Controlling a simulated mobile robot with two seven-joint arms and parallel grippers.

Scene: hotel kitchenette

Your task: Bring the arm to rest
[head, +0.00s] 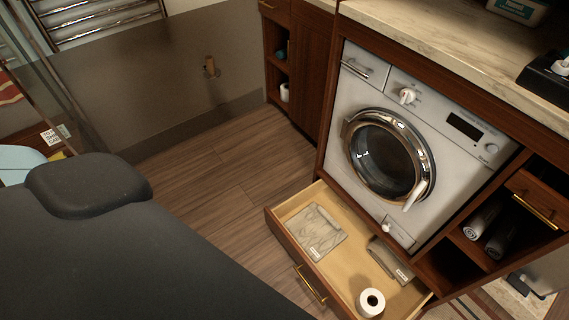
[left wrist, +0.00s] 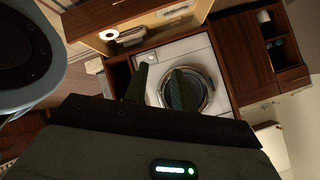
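My dark grey arm fills the lower left of the head view (head: 90,240), and no gripper shows in that view. In the left wrist view my left gripper (left wrist: 160,86) has two dark fingers standing apart with nothing seen between them. The washing machine (left wrist: 205,52) lies beyond the fingers. My right gripper is in neither view.
An open drawer (head: 274,222) below the washing machine (head: 455,155) holds a folded grey cloth (head: 314,232), a second grey item (head: 390,262) and a white paper roll (head: 370,302). A countertop (head: 450,45) runs above. The wooden floor (head: 215,165) between is clear.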

